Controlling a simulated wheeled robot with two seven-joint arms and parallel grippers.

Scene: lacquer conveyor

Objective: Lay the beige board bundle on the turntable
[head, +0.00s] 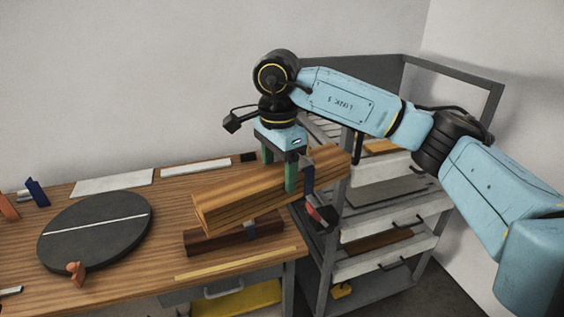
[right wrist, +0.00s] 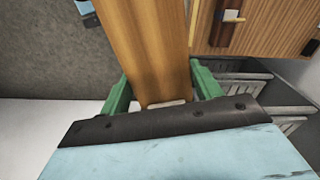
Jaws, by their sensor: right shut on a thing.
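The beige board bundle (head: 230,202) is a long stack of light-brown boards. My right gripper (head: 279,170) is shut on it near its right part and holds it above the right side of the workbench. In the right wrist view the bundle (right wrist: 150,45) runs away from between the green fingers of my right gripper (right wrist: 162,98). The turntable (head: 98,238) is a dark round disc with a white line across it, at the left of the bench. Its top is bare, and the bundle is to the right of it, apart from it. My left gripper is not in view.
A dark brown bundle (head: 210,240) lies on the bench (head: 165,262) below the held one. An orange piece (head: 76,272) stands at the turntable's front edge. White sheets (head: 112,183) lie at the back. A grey shelf rack (head: 352,236) stands right of the bench.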

